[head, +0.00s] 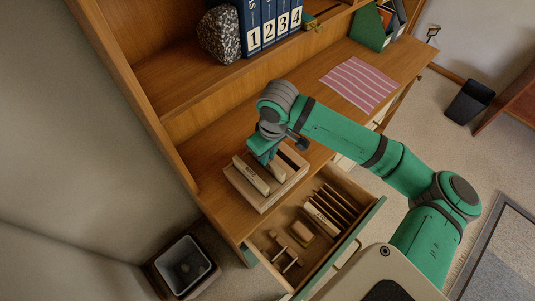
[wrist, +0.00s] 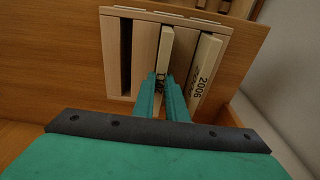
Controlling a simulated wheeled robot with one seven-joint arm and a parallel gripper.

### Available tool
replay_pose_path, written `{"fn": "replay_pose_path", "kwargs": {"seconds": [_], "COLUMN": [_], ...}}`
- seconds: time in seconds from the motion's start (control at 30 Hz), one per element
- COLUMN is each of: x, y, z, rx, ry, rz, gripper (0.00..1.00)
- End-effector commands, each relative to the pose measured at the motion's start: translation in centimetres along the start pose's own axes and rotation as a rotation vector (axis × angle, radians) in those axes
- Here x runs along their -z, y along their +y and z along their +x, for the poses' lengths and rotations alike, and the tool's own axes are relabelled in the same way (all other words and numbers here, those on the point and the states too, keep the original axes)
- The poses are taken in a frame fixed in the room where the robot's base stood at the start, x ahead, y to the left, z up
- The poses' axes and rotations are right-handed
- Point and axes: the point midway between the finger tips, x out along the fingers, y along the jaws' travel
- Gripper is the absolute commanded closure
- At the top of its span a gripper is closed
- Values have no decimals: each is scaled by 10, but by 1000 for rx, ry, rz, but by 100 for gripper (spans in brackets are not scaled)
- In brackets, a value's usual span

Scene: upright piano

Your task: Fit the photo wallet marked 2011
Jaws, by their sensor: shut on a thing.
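My gripper (head: 264,148) is over the wooden slotted box (head: 266,205) on the desk, shut on a pale photo wallet (wrist: 165,48). In the wrist view my fingertips (wrist: 162,82) pinch this wallet's edge, and its mark is partly covered, so I cannot read it fully. The wallet stands in line with the box's middle part; how deep it sits I cannot tell. To its right in the wrist view a wallet marked 2006 (wrist: 204,68) leans in the box. A dark empty slot (wrist: 126,55) shows on the other side.
An open drawer (head: 262,268) below the desk holds a divided rack, a small block and a wooden piece. A speckled stone (head: 219,34) and numbered blue binders (head: 267,25) stand on the shelf. A striped pink cloth (head: 358,84) lies on the desk to the right.

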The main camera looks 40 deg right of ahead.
Motion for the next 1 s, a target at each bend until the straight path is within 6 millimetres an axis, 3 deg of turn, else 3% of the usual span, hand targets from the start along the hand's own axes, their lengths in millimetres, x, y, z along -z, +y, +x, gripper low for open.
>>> {"fn": "replay_pose_path", "kwargs": {"seconds": [0.27,0.3,0.4,0.77,1.0], "x": [0,0,0,0,1], "y": [0,0,0,0,1], "z": [1,1,1,-4,-41], "rx": [0,0,0,-1,-4], "ry": [0,0,1,1,2], "rz": [0,0,0,0,-1], "gripper": [100,83,66,66,66]}}
